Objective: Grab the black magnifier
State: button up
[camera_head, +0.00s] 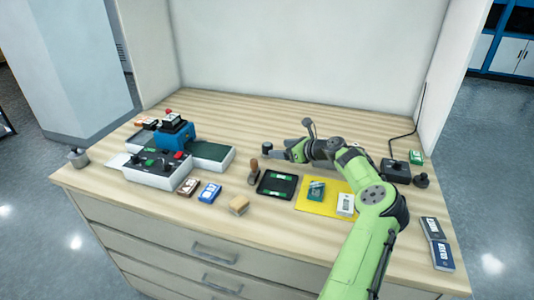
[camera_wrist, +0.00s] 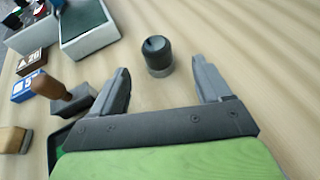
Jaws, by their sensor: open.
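The black magnifier is a short dark cylinder with a greyer lower part. It stands upright on the wooden worktop, near the middle in the camera_head view (camera_head: 267,146) and at the upper middle in the camera_wrist view (camera_wrist: 157,55). My gripper (camera_head: 284,152) is just right of it in the camera_head view, pointing left. In the camera_wrist view, my gripper (camera_wrist: 160,72) is open and empty. The magnifier appears centred ahead of the gap, around the fingertip line. I cannot tell whether it is between the fingers.
A wooden-handled stamp (camera_wrist: 68,92) stands close to the left finger. A black tray (camera_head: 261,188) and a yellow mat (camera_head: 318,210) lie in front. The blue laminating machine (camera_head: 175,137) is at the left. A black box (camera_head: 395,171) stands right of my arm. Worktop behind the magnifier is clear.

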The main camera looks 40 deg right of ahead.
aim_at(267, 150)
jog(key=b+x, duration=0.1)
jog(key=x, duration=0.4)
jog(key=shift+f, duration=0.2)
jog(key=shift+r, duration=0.1)
jog(key=shift+a, duration=0.1)
jog(key=c, duration=1.1)
